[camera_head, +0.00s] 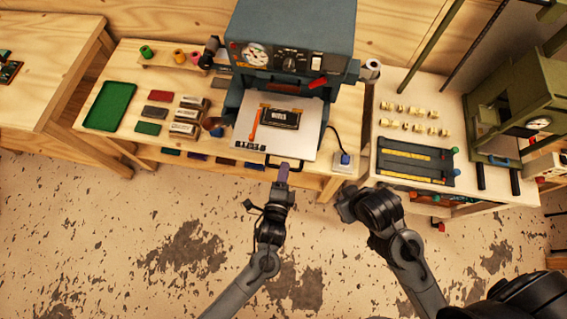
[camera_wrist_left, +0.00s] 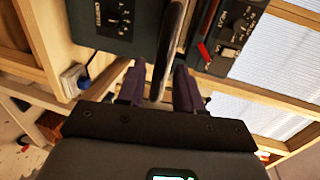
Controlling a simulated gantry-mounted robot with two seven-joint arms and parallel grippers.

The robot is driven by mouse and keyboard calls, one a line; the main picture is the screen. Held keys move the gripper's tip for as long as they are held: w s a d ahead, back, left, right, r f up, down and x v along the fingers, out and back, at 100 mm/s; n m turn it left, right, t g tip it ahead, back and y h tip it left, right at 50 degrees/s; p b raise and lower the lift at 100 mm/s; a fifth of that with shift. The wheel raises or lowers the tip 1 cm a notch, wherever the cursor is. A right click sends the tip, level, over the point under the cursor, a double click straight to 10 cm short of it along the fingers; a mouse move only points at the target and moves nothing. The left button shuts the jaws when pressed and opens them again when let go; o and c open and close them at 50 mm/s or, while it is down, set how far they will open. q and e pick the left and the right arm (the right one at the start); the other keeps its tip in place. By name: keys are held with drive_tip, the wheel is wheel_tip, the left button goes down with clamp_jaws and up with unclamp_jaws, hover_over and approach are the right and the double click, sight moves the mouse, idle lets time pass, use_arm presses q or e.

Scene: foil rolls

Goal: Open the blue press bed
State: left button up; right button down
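The blue-grey press (camera_head: 290,35) stands on the wooden bench, with dials and a red lever on its front. Its pale bed plate (camera_head: 302,145) lies below the head and carries a dark lettered block (camera_head: 281,117). A dark handle bar (camera_wrist_left: 168,45) runs between the two purple fingers of my left gripper (camera_wrist_left: 160,88) in the left wrist view. Gaps show on both sides of the bar, so the fingers are open around it. In the head view my left gripper (camera_head: 283,172) is at the bed's front edge. My right gripper (camera_head: 352,205) is to the right; its fingers are not clear.
A green tray (camera_head: 110,106), foil rolls (camera_head: 180,56) and several small blocks lie left of the press. A blue-topped box with a cable (camera_head: 344,160) is at the bed's right. A green machine (camera_head: 520,105) stands far right. The floor in front is clear.

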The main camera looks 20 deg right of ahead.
idle(0.3)
use_arm(q)
drive_tip(key=b+v, duration=0.1)
drive_tip(key=v, duration=1)
drive_tip(key=shift+d, duration=0.1)
